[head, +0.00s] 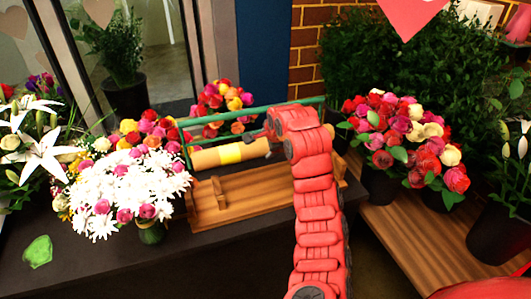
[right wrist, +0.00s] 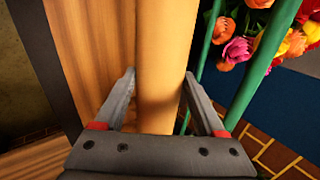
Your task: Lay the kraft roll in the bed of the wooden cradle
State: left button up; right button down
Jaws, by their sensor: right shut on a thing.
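The kraft roll (head: 205,158) is a tan cylinder with a yellow band around it. The wooden cradle (head: 250,196) stands on the dark counter, with upright wooden pieces on its base. In the head view the roll lies lengthwise over the rear of the cradle, apparently above its base; whether it touches the bed I cannot tell. My right gripper (right wrist: 158,98) has its fingers on either side of the roll (right wrist: 160,50) and is shut on it. In the head view my red right arm hides the roll's right end and part of the cradle. My left gripper is out of view.
A green frame (head: 255,112) stands close behind the roll. White daisies (head: 128,190) crowd the cradle's left side, with mixed roses (head: 222,100) behind. Rose bouquets (head: 405,135) stand on the right wooden bench (head: 425,235). The dark counter's front (head: 210,255) is clear.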

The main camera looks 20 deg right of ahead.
jog(key=shift+d+f, duration=0.1)
jog(key=shift+f, duration=0.3)
notch_tip(320, 180, down, 2)
jog(key=shift+f+p, duration=0.15)
jog(key=shift+p, duration=0.4)
notch_tip(320, 180, down, 6)
jog(key=shift+f+b, duration=0.2)
jog(key=shift+b, duration=0.6)
jog(key=shift+f+b, duration=0.3)
jog(key=shift+f, duration=0.7)
grip_release()
jog(key=shift+s, duration=0.1)
